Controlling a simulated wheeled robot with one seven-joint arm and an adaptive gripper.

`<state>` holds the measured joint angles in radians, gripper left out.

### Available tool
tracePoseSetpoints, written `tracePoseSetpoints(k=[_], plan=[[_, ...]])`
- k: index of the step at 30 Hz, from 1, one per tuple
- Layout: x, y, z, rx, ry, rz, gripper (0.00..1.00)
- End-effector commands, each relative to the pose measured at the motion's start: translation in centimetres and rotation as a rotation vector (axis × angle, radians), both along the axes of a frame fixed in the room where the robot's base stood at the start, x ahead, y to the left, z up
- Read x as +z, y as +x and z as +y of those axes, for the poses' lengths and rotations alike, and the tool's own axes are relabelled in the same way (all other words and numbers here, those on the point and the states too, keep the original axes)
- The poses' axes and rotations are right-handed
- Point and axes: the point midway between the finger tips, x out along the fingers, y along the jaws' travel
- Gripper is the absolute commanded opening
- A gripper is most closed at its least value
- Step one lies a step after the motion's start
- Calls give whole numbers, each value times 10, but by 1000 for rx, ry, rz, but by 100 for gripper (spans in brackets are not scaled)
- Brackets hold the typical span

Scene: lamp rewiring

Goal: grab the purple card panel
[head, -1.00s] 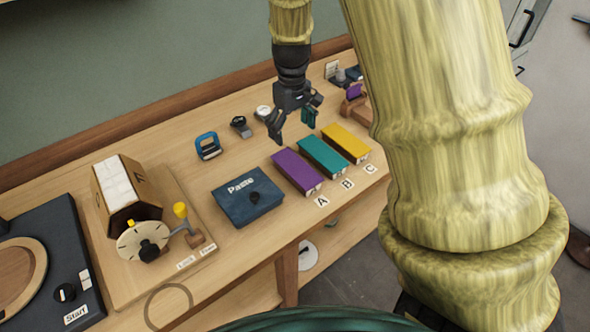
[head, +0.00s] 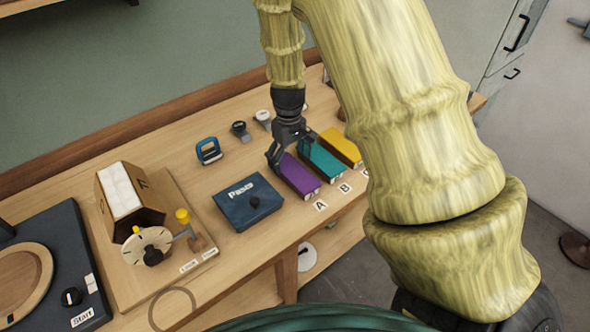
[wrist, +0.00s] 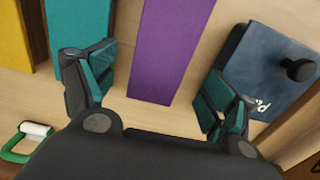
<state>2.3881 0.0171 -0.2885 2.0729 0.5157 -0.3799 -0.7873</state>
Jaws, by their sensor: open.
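The purple card panel (head: 299,177) lies on the bench between the blue box and the teal panel, behind the label A. It also shows in the wrist view (wrist: 170,50), running up the picture between my two fingers. My gripper (head: 288,160) is over the purple panel's far end in the head view. In the wrist view my gripper (wrist: 157,90) is open, with one finger on each side of the panel and a visible gap on both sides. I cannot tell how high the fingertips are above the bench.
The teal panel (head: 323,161) is close beside the left finger in the wrist view. The yellow panel (head: 342,147) lies beyond it. The blue Paste box (head: 246,203) with a black knob is by the other finger. A blue-framed item (head: 209,151) stands behind.

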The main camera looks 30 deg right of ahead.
Motion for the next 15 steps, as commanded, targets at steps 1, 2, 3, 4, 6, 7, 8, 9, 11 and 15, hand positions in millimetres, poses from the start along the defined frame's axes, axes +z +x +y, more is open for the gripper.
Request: tracePoseSetpoints(k=[1,2,3,4,6,7,8,9,11,15], plan=[[-5,0,0,-1,1,1,86],[-7,0,-1,-1,1,1,86],[-10,0,-1,-1,1,0,86],[-12,0,-1,-2,1,0,86],[-16,0,-1,-3,1,0,86],[-18,0,-1,-3,0,0,86],[-19,0,-1,-3,0,-1,86],[-19,0,-1,-3,0,-1,86],[-20,0,-1,-2,-1,-2,86],[-20,0,-1,-2,-1,-2,86]])
